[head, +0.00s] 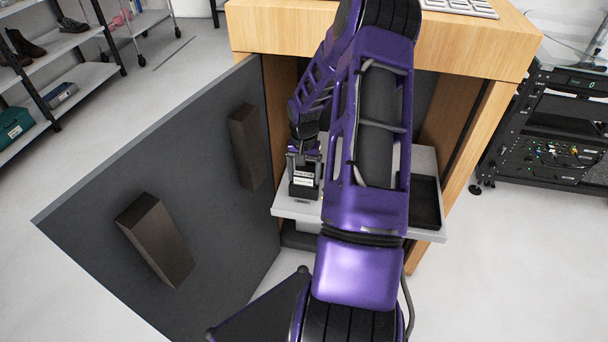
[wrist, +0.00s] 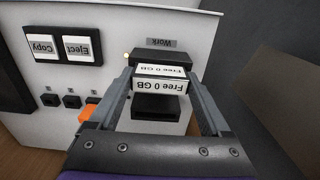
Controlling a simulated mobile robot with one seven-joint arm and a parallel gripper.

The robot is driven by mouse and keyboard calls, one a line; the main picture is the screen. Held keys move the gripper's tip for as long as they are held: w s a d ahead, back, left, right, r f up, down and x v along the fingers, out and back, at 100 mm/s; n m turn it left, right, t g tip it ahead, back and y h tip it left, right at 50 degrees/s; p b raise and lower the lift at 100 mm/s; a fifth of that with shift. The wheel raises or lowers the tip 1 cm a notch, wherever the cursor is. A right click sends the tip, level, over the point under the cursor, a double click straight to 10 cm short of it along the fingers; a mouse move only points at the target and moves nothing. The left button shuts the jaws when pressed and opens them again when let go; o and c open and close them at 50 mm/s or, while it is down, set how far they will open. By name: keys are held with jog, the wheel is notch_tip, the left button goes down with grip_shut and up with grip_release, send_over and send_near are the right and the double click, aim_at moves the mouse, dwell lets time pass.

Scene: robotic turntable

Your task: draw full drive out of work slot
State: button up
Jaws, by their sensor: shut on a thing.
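The drive (wrist: 160,84), a small dark block with white "Free 0 GB" labels, is at the "Work" label (wrist: 160,43) on the grey-white panel. It appears upside down in the wrist view. My gripper (wrist: 159,74) has one finger on each side of it and is shut on it. In the head view my gripper (head: 304,160) reaches down onto the drive (head: 306,176) at the left of the pull-out shelf. Dark slot housing (wrist: 155,108) shows beside the drive. How deep the drive sits in the work slot cannot be told.
The open grey cabinet door (head: 200,200) stands left of the shelf (head: 425,233). A wooden cabinet top (head: 465,50) is above.

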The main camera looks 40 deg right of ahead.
jog(key=shift+r+p, duration=2.35)
jog(key=shift+r, duration=1.2)
